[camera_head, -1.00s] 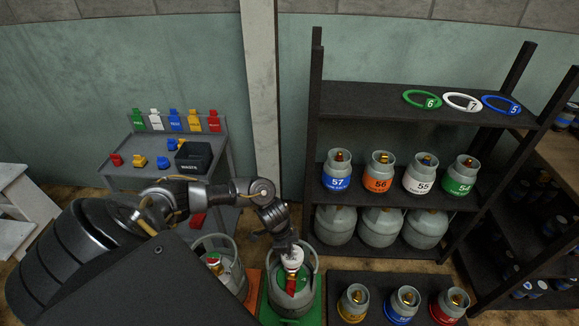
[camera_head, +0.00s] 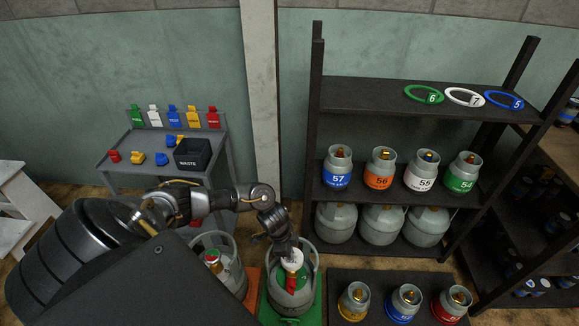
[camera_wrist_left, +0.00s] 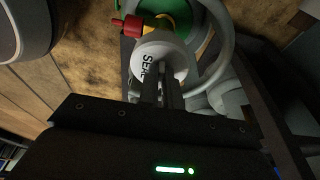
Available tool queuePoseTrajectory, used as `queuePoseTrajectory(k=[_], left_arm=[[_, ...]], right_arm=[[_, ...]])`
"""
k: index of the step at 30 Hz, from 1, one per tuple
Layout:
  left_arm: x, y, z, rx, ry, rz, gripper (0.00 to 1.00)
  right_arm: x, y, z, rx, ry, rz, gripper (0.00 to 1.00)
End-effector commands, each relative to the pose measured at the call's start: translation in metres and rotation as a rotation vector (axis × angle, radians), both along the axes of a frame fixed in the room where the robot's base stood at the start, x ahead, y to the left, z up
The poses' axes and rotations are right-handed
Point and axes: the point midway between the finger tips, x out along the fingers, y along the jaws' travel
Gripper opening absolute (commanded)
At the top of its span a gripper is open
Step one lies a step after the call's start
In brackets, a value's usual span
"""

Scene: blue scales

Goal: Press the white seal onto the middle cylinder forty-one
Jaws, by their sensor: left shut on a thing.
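The white seal (camera_head: 292,259) is held in my left gripper (camera_head: 287,246), which is shut on it. In the left wrist view the white seal (camera_wrist_left: 157,62) shows the letters "SEAL" in front of the gripper fingers (camera_wrist_left: 160,92). The seal is at the top of a grey cylinder (camera_head: 311,281) with a green top, standing on a green base (camera_head: 310,309). A red part (camera_wrist_left: 132,26) and brass valve show beside the seal in the wrist view. Whether the seal touches the valve is unclear. The cylinder's number is not visible. My right gripper is not in view.
Another grey cylinder (camera_head: 230,272) stands close left on an orange base. Several small cylinders sit on a dark platform (camera_head: 382,280) at right. A shelf (camera_head: 400,193) holds numbered cylinders and rings. A grey table (camera_head: 190,163) holds coloured caps and a waste bin (camera_head: 193,154).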

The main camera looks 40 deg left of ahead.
Motion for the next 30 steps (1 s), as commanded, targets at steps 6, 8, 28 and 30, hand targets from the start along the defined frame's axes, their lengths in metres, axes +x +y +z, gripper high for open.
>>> queuePoseTrajectory(k=[6,8,28,30], left_arm=[[0.0,0.0,0.0006,0.0,0.0,0.0,0.0],[-0.0001,0.0,0.001,0.0,0.0,0.0,0.0],[0.0001,0.0001,0.0002,0.0,0.0,0.0,0.0],[-0.0001,0.0001,0.0005,0.0,0.0,0.0,0.0]], right_arm=[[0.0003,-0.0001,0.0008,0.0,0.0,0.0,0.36],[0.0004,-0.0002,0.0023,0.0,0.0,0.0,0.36],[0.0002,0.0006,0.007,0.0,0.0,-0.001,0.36],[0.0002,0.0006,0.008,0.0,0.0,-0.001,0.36]])
